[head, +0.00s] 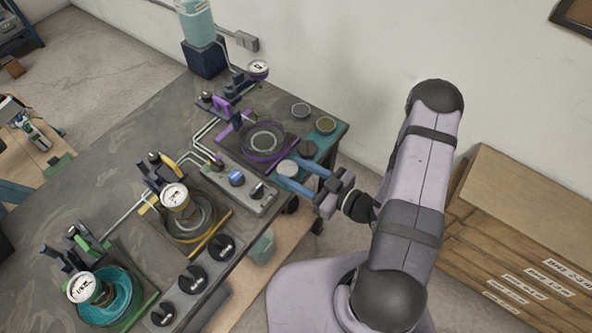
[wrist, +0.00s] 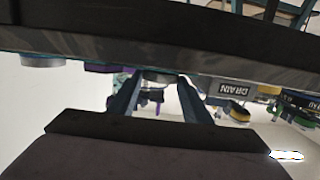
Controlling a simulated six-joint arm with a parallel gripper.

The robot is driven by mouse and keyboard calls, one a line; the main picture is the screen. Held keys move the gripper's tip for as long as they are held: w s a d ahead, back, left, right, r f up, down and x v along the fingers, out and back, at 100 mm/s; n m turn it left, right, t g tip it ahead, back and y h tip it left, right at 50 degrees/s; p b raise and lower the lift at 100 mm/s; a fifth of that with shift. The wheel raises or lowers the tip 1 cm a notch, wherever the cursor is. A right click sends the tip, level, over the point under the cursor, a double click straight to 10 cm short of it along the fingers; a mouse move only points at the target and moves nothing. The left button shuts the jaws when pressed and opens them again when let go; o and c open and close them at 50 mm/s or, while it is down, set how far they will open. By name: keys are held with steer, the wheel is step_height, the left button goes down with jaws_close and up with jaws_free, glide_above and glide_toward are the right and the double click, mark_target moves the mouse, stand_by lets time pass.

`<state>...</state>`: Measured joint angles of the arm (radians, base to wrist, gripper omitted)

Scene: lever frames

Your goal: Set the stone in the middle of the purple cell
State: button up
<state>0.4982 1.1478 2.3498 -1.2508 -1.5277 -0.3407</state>
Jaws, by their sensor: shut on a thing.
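The purple cell (head: 246,138) is at the far end of the bench in the head view, a round dish with a purple rim on a dark square base. Its middle shows a pale ring and holds no stone. My gripper (head: 290,172) has blue fingers and is shut on a round, pale grey stone (head: 287,167), to the right of and nearer than the purple cell. In the wrist view, the fingers (wrist: 158,80) sit either side of the stone (wrist: 158,76), which is partly hidden. I cannot tell whether the stone touches the surface below.
Yellow and green cells with gauges (head: 174,196) stand nearer. A DRAIN label (wrist: 233,88) shows in the wrist view.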

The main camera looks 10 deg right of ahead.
mark_target(297, 173)
stand_by(0.3)
steer(key=shift+f, duration=0.2)
steer(key=o, duration=1.2)
steer(key=shift+s+d+b, duration=0.45)
steer(key=shift+d+b, duration=0.1)
steer(key=shift+d, duration=0.05)
steer(key=b+v, duration=0.2)
steer(key=v, duration=0.1)
steer(key=shift+s+d+r, duration=0.1)
steer(key=shift+s+d, duration=0.15)
steer(key=shift+d, duration=0.05)
steer(key=shift+v, duration=1.05)
steer(key=shift+a+r, duration=0.1)
